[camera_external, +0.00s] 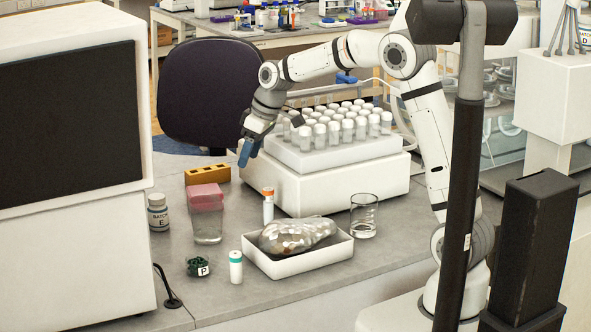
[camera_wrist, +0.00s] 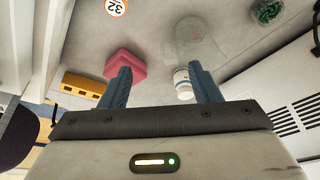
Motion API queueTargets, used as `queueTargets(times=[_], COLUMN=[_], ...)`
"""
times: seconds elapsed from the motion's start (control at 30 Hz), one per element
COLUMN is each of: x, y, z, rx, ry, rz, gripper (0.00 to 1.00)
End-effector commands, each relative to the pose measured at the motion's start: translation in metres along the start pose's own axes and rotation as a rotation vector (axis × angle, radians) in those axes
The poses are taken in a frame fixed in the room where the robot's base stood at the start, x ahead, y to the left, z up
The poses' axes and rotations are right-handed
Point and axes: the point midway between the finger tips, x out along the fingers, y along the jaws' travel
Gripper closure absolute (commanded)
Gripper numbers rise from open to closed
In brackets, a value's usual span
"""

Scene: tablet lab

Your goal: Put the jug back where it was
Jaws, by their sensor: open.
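My gripper (camera_external: 245,153) is open and empty, raised above the bench at the left front of the white rack unit. Its two blue fingers show in the wrist view (camera_wrist: 160,72) with nothing held between them. A clear vessel (camera_external: 207,229) stands on the bench left of centre, in front of a pink block. It also shows faintly in the wrist view (camera_wrist: 196,38), beyond the right finger. Another clear glass vessel (camera_external: 364,217) stands right of the white tray. I cannot tell for sure which of the two is the jug. My gripper touches neither.
The pink block (camera_external: 206,194), yellow block (camera_external: 208,174), batch bottle (camera_external: 158,214), orange-capped vial (camera_external: 268,207), teal-capped vial (camera_external: 236,268) and green item (camera_external: 198,266) stand around. A tray (camera_external: 297,266) holds a shiny bag. The rack unit (camera_external: 330,190) carries many vials.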

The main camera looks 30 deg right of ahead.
Motion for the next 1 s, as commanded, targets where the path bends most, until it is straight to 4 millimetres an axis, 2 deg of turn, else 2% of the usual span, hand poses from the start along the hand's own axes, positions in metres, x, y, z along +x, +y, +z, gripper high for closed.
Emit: queueTargets(times=[0.03, 0.1, 0.3, 0.5, 0.6, 0.7, 0.8, 1.0], x=[-0.021, -0.044, -0.093, -0.117, -0.119, -0.118, -0.117, -0.116], y=[0.005, 0.01, 0.008, -0.011, -0.023, -0.032, -0.037, -0.039], z=[0.022, 0.056, 0.158, 0.259, 0.298, 0.326, 0.341, 0.347], rx=[0.048, 0.117, 0.321, 0.519, 0.597, 0.653, 0.685, 0.698], ry=[0.0, -0.008, -0.03, -0.044, -0.049, -0.053, -0.055, -0.058], rz=[0.019, 0.044, 0.116, 0.187, 0.216, 0.236, 0.249, 0.252], gripper=[0.43, 0.43, 0.43, 0.43, 0.43, 0.43, 0.43, 0.43])
